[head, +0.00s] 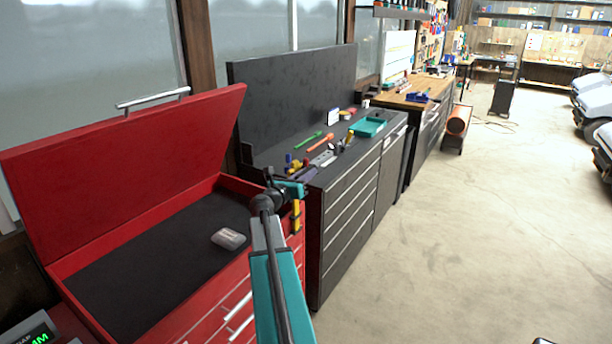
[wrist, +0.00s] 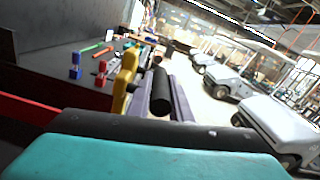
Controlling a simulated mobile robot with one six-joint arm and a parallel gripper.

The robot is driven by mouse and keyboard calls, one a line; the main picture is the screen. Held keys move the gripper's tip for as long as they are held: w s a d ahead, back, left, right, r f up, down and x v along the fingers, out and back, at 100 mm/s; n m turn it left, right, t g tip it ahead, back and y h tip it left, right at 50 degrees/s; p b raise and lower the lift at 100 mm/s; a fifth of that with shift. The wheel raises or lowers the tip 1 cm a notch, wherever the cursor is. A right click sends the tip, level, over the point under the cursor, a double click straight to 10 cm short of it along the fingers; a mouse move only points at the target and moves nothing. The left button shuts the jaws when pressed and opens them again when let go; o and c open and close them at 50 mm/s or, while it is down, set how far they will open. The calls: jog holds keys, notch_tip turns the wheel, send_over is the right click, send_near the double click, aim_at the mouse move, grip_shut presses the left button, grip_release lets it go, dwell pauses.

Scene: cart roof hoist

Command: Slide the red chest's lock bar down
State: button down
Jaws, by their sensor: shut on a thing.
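The red chest (head: 130,168) stands at the left with its lid up. Its yellow lock bar (head: 296,217) is upright at the chest's front right corner, and part of it is hidden behind my gripper. In the wrist view the yellow bar (wrist: 124,82) stands just left of a black cylindrical grip (wrist: 161,92). My gripper (head: 303,174) is at the bar's upper part. In the wrist view its two purple-grey fingers lie on either side of the black grip and are shut on it. The bar's lower end is hard to make out.
A grey box-like item (head: 229,239) lies on the chest's dark inner surface. A dark cabinet (head: 345,215) with tools and a teal tray (head: 368,127) stands close beyond the chest. The concrete floor (head: 480,220) to the right is clear, with white carts (head: 592,95) farther off.

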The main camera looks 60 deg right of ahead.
notch_tip(320, 180, down, 14)
jog(key=b, duration=0.8)
jog(key=shift+b, duration=0.35)
jog(key=c, duration=1.9)
grip_release()
jog(key=a+b, duration=0.3)
jog(key=a, duration=1.1)
jog(key=shift+o, duration=0.3)
jog(key=shift+d, duration=0.1)
